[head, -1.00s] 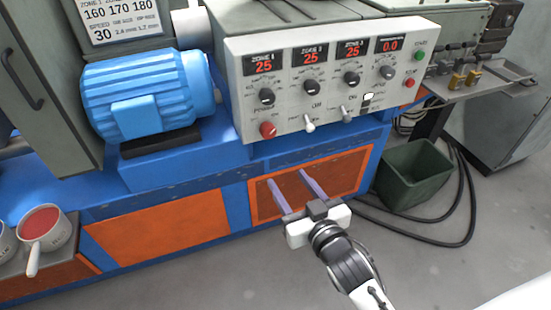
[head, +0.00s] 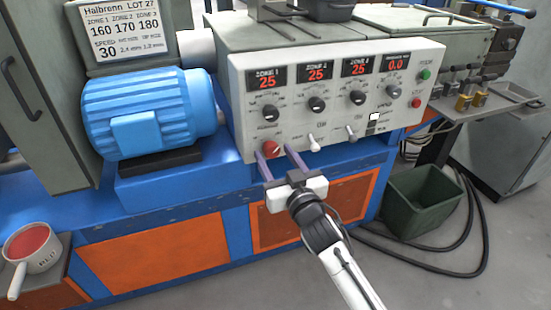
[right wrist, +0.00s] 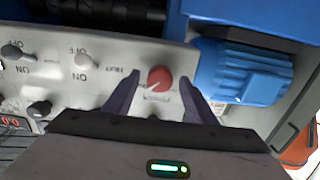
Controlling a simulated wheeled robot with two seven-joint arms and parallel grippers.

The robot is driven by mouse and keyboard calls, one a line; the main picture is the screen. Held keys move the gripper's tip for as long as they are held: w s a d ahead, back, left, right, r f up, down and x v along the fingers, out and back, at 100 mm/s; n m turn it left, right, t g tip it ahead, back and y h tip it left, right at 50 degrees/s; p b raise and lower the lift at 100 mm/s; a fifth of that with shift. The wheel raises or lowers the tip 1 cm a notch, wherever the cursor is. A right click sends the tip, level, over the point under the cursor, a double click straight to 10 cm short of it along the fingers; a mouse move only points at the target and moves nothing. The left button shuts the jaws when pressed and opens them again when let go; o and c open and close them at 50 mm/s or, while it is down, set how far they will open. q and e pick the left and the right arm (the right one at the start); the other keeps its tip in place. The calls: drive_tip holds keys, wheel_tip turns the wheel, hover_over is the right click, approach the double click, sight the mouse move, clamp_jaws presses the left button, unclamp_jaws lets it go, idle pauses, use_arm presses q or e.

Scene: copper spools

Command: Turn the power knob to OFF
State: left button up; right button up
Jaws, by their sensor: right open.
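The red power knob (head: 271,147) is at the lower left of the white control panel (head: 240,110). In the right wrist view the knob (right wrist: 160,77) appears upside down, with a pale pointer line and small lettering around it. My right gripper (head: 277,154) is open, its two purple fingers pointing up at the panel. In the right wrist view the fingers (right wrist: 160,87) stand on either side of the knob with gaps; contact with the panel cannot be told. My left gripper is not in view.
Black zone knobs (head: 316,104) and two white toggle switches (head: 314,143) are close by, to the right and above. A blue motor (head: 150,115) stands left of the panel. A green bin (head: 425,205) is on the floor at right.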

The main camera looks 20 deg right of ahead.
drive_tip(key=shift+w, duration=0.1)
drive_tip(key=c, duration=1)
drive_tip(key=shift+c, duration=0.2)
